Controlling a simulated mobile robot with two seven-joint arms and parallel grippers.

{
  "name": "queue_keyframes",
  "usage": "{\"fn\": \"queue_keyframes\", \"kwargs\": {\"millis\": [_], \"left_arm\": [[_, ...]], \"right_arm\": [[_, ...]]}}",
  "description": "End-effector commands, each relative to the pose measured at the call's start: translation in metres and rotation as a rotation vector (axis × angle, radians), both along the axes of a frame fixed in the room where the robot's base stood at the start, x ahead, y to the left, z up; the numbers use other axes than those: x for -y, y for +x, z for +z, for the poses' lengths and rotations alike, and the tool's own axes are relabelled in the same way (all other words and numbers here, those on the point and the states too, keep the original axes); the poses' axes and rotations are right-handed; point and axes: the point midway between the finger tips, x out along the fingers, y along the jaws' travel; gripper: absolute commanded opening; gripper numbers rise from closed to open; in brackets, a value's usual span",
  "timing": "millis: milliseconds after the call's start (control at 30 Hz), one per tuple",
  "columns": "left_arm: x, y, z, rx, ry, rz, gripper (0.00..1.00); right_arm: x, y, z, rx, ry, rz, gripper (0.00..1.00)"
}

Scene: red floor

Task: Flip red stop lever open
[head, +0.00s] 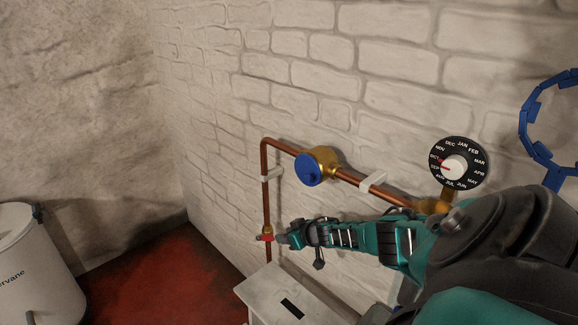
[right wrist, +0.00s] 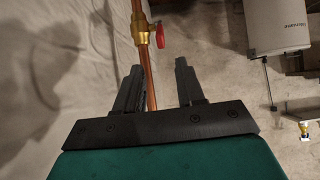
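The red stop lever (right wrist: 160,36) sits on a brass valve (right wrist: 142,27) on a vertical copper pipe, just beyond my fingertips in the right wrist view. In the head view the red lever (head: 265,238) shows small at the lower part of the pipe. My right gripper (right wrist: 158,65) is open and empty, its two fingers apart, with the pipe visible between and beyond them. In the head view my right gripper (head: 283,239) reaches in from the right, close to the lever. Whether it touches the lever is too small to tell there. My left gripper is not in view.
The copper pipe (head: 265,195) runs up the white brick wall to a blue-faced brass fitting (head: 312,167) and a black month dial (head: 458,165). A white box (head: 262,290) stands below the pipe. A white tank (head: 35,270) stands at left. Red floor lies between.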

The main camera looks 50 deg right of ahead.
Motion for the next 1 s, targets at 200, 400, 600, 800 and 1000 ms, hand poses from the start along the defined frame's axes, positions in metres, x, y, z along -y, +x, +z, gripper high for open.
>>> {"fn": "queue_keyframes", "kwargs": {"millis": [200,400,600,800,1000], "left_arm": [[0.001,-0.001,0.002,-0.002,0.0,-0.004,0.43],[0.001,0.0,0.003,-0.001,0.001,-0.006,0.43],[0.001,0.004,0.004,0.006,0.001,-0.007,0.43],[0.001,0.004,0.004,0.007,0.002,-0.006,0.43],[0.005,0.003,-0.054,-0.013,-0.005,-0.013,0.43]], "right_arm": [[-0.001,-0.007,0.006,-0.001,0.0,0.001,0.38],[-0.002,-0.008,0.007,-0.001,0.0,0.001,0.38],[-0.002,-0.008,0.007,-0.001,0.0,0.001,0.38],[-0.041,-0.007,-0.011,-0.017,0.001,0.028,0.38],[-0.049,-0.001,-0.051,0.149,0.056,0.072,0.38]]}}
